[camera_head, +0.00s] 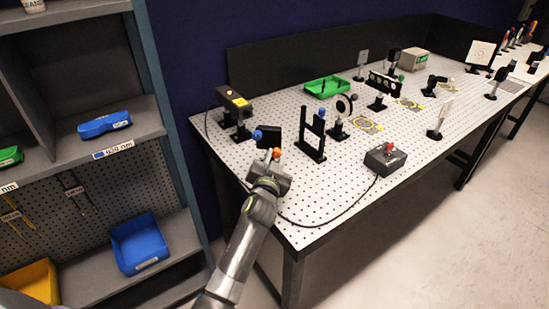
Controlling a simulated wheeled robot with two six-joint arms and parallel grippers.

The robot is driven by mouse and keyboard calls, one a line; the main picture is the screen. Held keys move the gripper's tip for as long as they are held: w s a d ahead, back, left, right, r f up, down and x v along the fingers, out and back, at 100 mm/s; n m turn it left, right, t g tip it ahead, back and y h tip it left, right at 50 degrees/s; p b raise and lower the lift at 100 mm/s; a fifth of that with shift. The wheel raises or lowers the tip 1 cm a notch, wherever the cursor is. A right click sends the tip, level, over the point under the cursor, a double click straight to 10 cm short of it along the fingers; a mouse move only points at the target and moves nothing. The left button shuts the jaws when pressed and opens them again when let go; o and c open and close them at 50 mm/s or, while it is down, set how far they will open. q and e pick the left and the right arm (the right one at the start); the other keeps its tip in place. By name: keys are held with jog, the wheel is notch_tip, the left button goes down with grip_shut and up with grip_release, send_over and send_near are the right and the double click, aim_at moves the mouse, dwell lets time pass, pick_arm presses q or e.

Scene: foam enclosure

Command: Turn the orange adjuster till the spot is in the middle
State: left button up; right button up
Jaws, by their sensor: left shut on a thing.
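The orange adjuster (276,153) is a small orange knob at the front left of the optics table, at the lower part of a black mirror mount (268,136). My left gripper (273,161) reaches in from below and is shut on the orange adjuster; its fingers hide part of the knob. A blue knob (257,135) sits on the same mount, to the upper left. A white target screen in a dark frame (483,52) stands at the far right of the table. The spot on it is too small to make out. My right gripper is out of view.
A yellow-topped laser box (234,103) stands behind the mount. A black upright frame (311,136) stands close on the right. A control box with a red knob (385,159) and its cable lie along the front edge. Shelves with blue bins (140,243) stand left.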

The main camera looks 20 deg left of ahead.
pick_arm(q)
jog(key=m+p, duration=0.1)
jog(key=m, duration=0.3)
jog(key=shift+m, duration=0.3)
jog(key=shift+m+p, duration=0.5)
jog(key=shift+m, duration=1.3)
jog(key=o, duration=1)
jog(key=shift+f, duration=0.1)
